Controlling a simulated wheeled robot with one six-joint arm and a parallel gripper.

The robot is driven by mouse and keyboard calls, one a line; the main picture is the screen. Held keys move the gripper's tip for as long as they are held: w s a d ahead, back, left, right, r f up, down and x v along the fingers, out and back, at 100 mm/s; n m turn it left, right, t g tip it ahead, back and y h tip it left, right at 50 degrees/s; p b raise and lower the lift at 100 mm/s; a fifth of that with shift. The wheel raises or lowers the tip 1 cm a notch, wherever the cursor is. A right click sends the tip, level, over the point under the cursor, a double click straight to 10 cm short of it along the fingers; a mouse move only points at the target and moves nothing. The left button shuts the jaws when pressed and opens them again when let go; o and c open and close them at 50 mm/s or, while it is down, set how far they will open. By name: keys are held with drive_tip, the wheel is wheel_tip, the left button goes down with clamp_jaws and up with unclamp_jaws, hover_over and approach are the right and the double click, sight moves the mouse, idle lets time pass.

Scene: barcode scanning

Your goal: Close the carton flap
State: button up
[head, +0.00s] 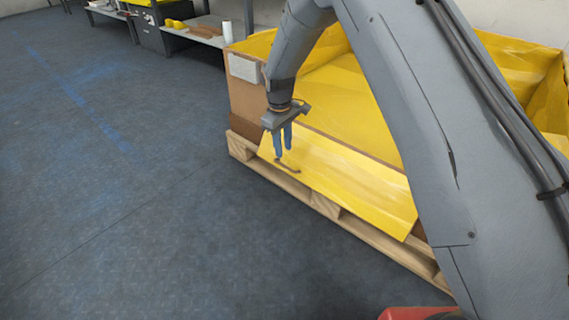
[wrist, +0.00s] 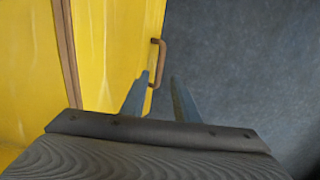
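The carton flap (head: 340,178) is a yellow panel that hangs open, sloping outward and down over the front side of the carton (head: 245,95). A curved brown handle (head: 292,169) sits on the flap near its left end; it also shows in the wrist view (wrist: 161,48) at the flap's outer edge. My gripper (head: 282,153) points down just above the handle. In the wrist view, my gripper (wrist: 162,82) shows its two fingers apart, with the handle's near end close to the left finger. I cannot tell whether they touch.
The carton is lined in yellow inside and stands on a wooden pallet (head: 322,203). A white label (head: 243,68) is on its left side. Shelves (head: 195,33) with items stand at the back. The grey floor (head: 120,200) left of the pallet is clear.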

sight(284, 165)
drive_tip(key=f+b, duration=0.1)
drive_tip(key=f, duration=0.2)
drive_tip(key=f+b, duration=0.1)
drive_tip(key=f, duration=0.3)
drive_tip(key=shift+w+d+b, duration=0.2)
drive_tip(key=shift+b, duration=0.15)
clamp_jaws()
